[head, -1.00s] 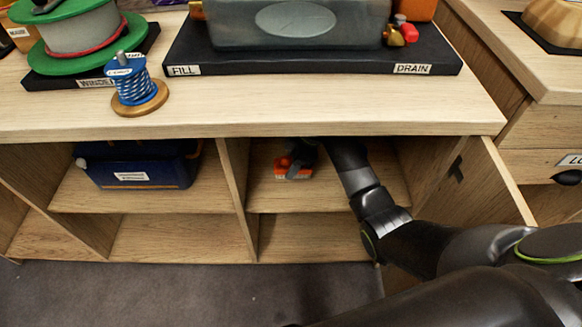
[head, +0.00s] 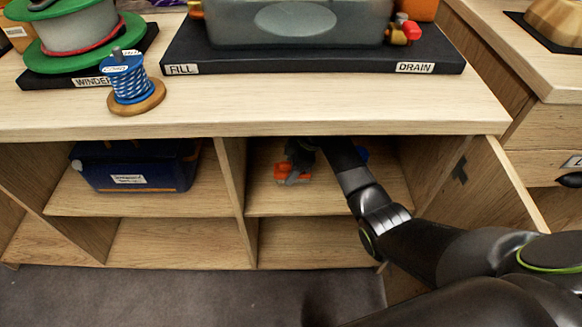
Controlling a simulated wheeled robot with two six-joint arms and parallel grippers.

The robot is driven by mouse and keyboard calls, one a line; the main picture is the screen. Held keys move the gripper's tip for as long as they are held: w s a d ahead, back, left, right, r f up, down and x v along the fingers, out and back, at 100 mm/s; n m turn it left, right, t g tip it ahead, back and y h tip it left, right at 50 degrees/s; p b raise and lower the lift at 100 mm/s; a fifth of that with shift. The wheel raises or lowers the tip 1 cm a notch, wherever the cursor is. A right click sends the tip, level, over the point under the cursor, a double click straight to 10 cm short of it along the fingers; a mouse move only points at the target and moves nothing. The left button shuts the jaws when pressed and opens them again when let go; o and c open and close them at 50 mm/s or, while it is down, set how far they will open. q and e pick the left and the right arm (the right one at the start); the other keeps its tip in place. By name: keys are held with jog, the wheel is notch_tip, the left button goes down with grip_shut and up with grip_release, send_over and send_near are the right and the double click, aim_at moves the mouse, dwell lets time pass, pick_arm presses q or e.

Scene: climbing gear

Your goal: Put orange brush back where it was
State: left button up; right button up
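The orange brush (head: 280,172) is on the upper shelf of the open middle compartment under the counter, near its left side. Only some of its orange part shows; the rest is hidden behind my gripper and in shadow. My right arm reaches into this compartment from the right. My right gripper (head: 298,168) is at the brush, with a grey finger in front of the orange. I cannot tell whether the fingers are closed on it. My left gripper is out of view.
The counter edge hangs over the compartment, and an open door (head: 478,190) stands at its right. A blue thing (head: 362,155) shows partly behind my arm. A blue-and-white cord spool (head: 131,85) stands on the counter.

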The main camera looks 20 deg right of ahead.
jog(key=shift+o, duration=1.2)
jog(key=shift+r, duration=0.2)
jog(key=p+v, duration=0.2)
jog(key=v, duration=0.5)
jog(key=shift+r, duration=0.2)
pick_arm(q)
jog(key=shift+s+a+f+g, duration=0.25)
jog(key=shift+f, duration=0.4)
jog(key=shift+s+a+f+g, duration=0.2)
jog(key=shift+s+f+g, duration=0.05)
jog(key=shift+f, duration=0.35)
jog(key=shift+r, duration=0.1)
